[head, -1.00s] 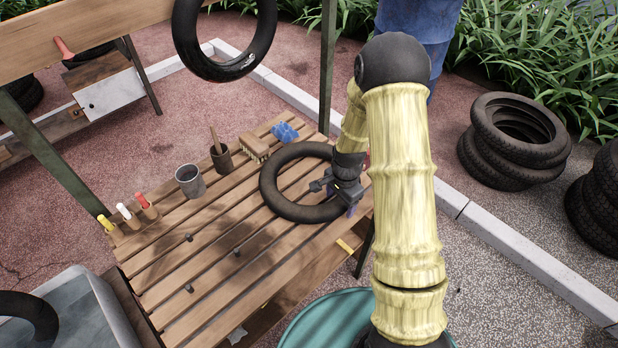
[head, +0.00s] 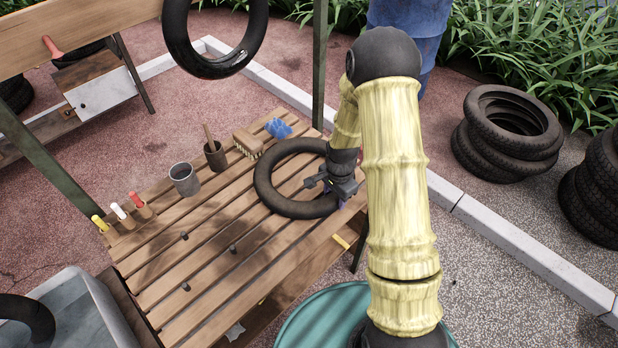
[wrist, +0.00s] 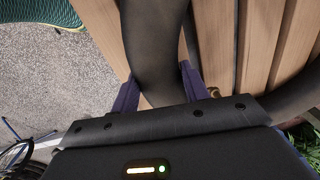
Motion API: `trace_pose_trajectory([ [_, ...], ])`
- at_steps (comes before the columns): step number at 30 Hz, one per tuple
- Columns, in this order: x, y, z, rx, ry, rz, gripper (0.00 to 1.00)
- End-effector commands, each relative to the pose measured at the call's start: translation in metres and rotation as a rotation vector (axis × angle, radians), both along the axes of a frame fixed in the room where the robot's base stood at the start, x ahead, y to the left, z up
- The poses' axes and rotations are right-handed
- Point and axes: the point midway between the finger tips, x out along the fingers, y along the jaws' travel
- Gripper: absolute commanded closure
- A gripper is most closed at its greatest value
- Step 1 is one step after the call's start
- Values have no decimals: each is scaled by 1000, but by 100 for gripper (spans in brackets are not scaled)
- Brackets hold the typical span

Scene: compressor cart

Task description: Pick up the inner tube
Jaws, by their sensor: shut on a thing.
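The inner tube (head: 263,180) is a black ring lying flat at the right end of the slatted wooden bench (head: 205,270). My gripper (head: 336,196) is at the tube's right side and shut on it. In the wrist view the purple fingers of my gripper (wrist: 160,92) stand on either side of the tube (wrist: 154,40). The fingertips are partly hidden by the tube and the gripper body. I cannot tell whether there is a gap between tube and slats.
A brush (head: 247,143), blue sponge (head: 278,128), brown pot (head: 215,157) and grey cup (head: 184,181) stand along the bench's back. Another black ring (head: 172,35) hangs above. A water tub (head: 95,290) is at lower left; stacked tyres (head: 507,145) are at right.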

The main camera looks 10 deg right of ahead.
Motion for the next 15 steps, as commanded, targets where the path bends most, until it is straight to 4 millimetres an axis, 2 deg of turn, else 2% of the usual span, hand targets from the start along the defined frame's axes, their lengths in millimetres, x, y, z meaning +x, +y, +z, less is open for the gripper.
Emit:
trace_pose_trajectory([
  [8, 1, 0, 11, -1, -3, 0, 75],
  [15, 2, 0, 51, 0, -7, 0, 75],
])
